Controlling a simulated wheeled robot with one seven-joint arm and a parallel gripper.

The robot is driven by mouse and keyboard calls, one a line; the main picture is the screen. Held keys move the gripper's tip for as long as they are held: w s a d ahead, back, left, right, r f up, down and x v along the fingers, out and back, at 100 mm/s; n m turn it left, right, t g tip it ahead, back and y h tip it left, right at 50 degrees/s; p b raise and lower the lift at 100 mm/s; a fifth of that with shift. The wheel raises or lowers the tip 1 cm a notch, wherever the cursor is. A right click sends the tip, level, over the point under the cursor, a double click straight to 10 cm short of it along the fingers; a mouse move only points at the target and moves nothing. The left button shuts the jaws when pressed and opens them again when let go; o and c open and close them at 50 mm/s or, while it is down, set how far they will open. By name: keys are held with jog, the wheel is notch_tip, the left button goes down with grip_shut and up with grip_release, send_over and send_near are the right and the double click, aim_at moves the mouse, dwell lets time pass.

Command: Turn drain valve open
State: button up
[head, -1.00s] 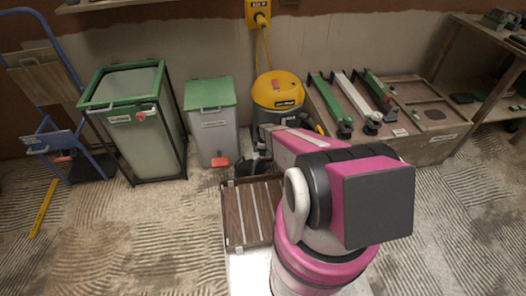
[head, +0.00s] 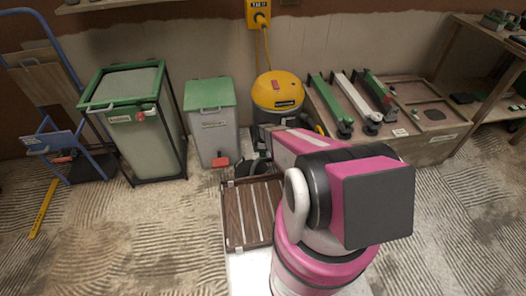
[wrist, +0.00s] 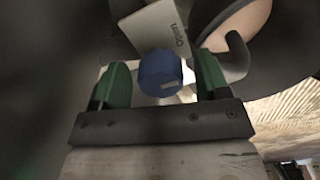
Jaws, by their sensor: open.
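In the wrist view a blue faceted knob (wrist: 160,73), which looks like the drain valve's handle, sits between the two green fingers of my gripper (wrist: 163,64). The fingers are apart, one on each side of the knob, and a gap shows on both sides. A pale plate (wrist: 155,28) lettered "Open" is just behind the knob. In the head view the yellow-topped vacuum (head: 278,92) stands against the wall with its dark lower body partly behind my pink arm. The knob cannot be made out there.
A grey bin with a green lid (head: 211,93) and a green-framed bin (head: 135,140) stand left of the vacuum. A slatted wooden rack (head: 237,218) lies on the floor in front. A wooden bench (head: 425,148) with clamps is at right. In the wrist view a dark curved hook (wrist: 238,52) is close to the right finger.

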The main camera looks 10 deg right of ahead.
notch_tip(320, 180, up, 11)
dwell(0.6)
jog(key=shift+f, duration=0.1)
jog(key=s+r+m, duration=0.7)
jog(key=s+r, duration=0.3)
jog(key=r, duration=0.3)
jog(key=s+r+m, duration=0.8)
jog(key=s+r, duration=0.3)
jog(key=r, duration=0.3)
jog(key=shift+a+r, duration=0.15)
jog(key=shift+r, duration=0.1)
jog(key=shift+s, duration=0.1)
